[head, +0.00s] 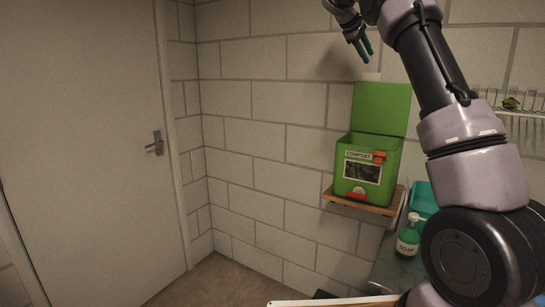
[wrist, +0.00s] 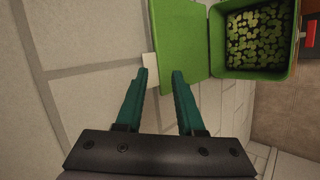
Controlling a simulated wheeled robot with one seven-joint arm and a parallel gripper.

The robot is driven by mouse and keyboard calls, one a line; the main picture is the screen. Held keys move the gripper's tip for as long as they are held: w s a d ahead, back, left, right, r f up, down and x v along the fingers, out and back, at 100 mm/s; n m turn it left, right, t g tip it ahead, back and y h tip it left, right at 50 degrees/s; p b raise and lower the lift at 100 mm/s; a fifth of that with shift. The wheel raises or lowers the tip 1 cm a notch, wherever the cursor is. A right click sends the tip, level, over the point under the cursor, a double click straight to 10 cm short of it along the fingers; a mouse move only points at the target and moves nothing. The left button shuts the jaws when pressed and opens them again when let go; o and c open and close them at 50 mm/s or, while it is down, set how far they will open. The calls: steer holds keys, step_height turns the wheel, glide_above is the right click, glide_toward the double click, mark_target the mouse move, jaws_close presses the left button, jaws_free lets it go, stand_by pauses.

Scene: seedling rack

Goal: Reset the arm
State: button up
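My gripper (head: 364,48) is raised in front of the block wall, above the compost bin, at the top of the head view. In the wrist view its two teal fingers (wrist: 160,78) stand apart with nothing between them. My arm rises along the right side of the head view and bends over at the top.
The green compost bin (head: 368,170) stands on a wooden wall shelf (head: 360,203), its lid up; green leafy bits (wrist: 255,38) lie inside. A soap bottle (head: 408,236) and a teal container (head: 424,198) are at right. A rack with glass tubes (head: 510,105) and a door (head: 85,150) also show.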

steer(key=s+a+f+m+y, duration=0.1)
steer(key=s+a+m+y, duration=0.15)
steer(key=s, duration=1.05)
steer(key=s+a+f+m+y, duration=0.1)
steer(key=s+m+y, duration=0.25)
steer(key=s, duration=0.85)
steer(key=s+a+f+m+t+y, duration=0.1)
steer(key=s+a+f, duration=0.3)
steer(key=s, duration=0.7)
steer(key=s+a+f+m+t+y, duration=0.1)
steer(key=s+a+f+m+y, duration=0.2)
steer(key=s+f, duration=0.5)
steer(key=s+a+m, duration=0.1)
steer(key=s+a, duration=0.1)
steer(key=s, duration=0.1)
steer(key=shift+s+m, duration=0.3)
steer(key=shift+s, duration=0.05)
